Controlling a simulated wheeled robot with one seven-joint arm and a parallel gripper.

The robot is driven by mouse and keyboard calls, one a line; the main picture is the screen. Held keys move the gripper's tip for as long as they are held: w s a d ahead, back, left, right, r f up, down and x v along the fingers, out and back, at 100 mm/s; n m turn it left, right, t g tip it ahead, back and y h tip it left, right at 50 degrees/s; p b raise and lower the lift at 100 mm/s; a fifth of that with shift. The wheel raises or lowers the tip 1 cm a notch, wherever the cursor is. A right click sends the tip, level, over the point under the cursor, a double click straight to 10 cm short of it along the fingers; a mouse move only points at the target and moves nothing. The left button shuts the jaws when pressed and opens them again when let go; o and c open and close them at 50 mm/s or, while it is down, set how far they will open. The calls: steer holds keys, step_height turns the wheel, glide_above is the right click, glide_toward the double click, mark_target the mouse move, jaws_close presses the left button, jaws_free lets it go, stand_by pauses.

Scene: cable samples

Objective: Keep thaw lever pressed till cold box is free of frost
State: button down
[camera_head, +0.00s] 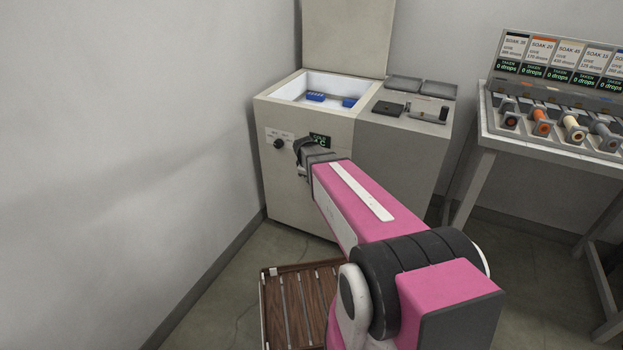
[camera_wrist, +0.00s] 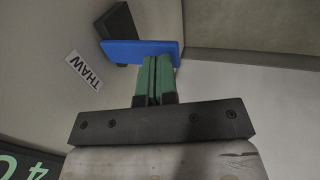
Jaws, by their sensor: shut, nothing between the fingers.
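The cold box (camera_head: 300,170) stands against the back wall with its lid (camera_head: 345,38) raised. Its white inside holds blue pieces (camera_head: 316,97); whether the white is frost I cannot tell. The thaw lever (camera_wrist: 140,52) is a blue bar on a black mount, beside a THAW label (camera_wrist: 84,70) in the wrist view. My gripper (camera_wrist: 155,64) is shut and empty. Its green fingertips meet the blue bar in the picture; whether they press it down I cannot tell. In the head view my wrist hides the lever and fingertips at the box front.
A table (camera_head: 545,152) with colored spools stands right. A slatted wooden crate (camera_head: 290,268) is on the floor.

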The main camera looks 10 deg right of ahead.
step_height(320, 180, up, 12)
steer(key=s, duration=0.1)
steer(key=shift+s+a, duration=0.15)
steer(key=shift+a, duration=0.3)
steer(key=shift+s, duration=0.1)
steer(key=s+d+f+m+g+y, duration=0.1)
steer(key=s+f+m, duration=0.3)
steer(key=s, duration=0.5)
steer(key=s+d+f+m+g+y, duration=0.1)
steer(key=s+f+m+g, duration=0.1)
steer(key=s+f+m, duration=0.3)
steer(key=s+m, duration=0.1)
steer(key=s, duration=0.3)
steer(key=shift+s+m, duration=0.15)
steer(key=shift+m, duration=0.25)
steer(key=shift+d, duration=0.3)
